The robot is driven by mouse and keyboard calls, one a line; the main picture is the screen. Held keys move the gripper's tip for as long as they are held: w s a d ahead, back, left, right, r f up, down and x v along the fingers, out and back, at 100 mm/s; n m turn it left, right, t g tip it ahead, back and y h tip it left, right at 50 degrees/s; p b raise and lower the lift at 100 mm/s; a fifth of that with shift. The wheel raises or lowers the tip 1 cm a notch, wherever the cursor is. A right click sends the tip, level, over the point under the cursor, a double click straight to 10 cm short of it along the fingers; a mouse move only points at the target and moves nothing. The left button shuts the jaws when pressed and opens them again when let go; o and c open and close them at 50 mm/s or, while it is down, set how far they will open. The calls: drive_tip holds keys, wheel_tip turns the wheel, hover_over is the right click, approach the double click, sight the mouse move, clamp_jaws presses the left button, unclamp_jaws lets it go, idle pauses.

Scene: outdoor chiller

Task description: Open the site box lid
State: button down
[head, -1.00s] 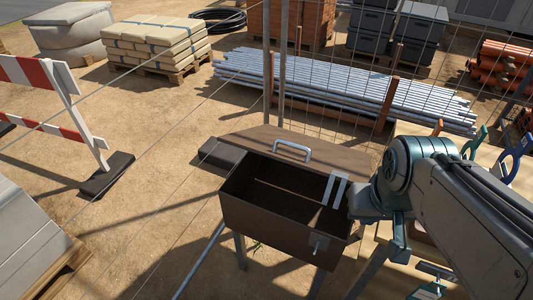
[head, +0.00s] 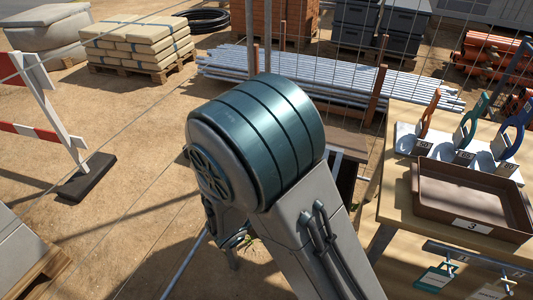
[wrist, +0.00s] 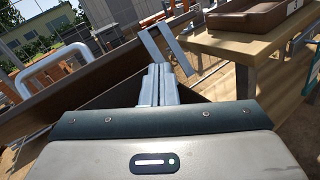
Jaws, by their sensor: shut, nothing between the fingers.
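The brown site box is mostly hidden behind my arm in the head view; a strip of its dark inside (head: 346,180) shows at the arm's right. In the wrist view the brown lid (wrist: 88,82) slants across the left, with its pale metal handle (wrist: 45,68) at far left. The lid looks raised, with a dark opening beside it. My gripper (wrist: 158,72) is shut and empty, its fingers pointing toward the box opening. Two light grey strips (wrist: 178,50) stand just beyond the fingertips; whether they touch cannot be told.
A wooden table (head: 399,207) stands close at right, with a brown tray (head: 470,192) and several coloured-handled tools behind it. A wire fence and stacked pipes (head: 300,73) lie behind. A striped barrier (head: 48,118) stands at left. Sandy ground between is clear.

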drive_tip(key=a+f+n+t+y+b, duration=0.2)
drive_tip(key=a+f+n+t+y, duration=0.3)
drive_tip(key=a+n+t+y, duration=0.5)
drive_tip(key=w+r+g+h+p, duration=0.1)
drive_tip(key=w+r, duration=0.2)
drive_tip(key=w, duration=0.2)
drive_tip(key=w+d+r+m+g+h+p, duration=0.1)
drive_tip(key=w+r+h, duration=0.1)
drive_tip(key=w, duration=0.4)
drive_tip(key=shift+w+d+r+p, duration=0.3)
drive_tip(key=shift+r+p, duration=0.1)
drive_tip(key=shift+r, duration=0.1)
drive_tip(key=shift+r, duration=0.1)
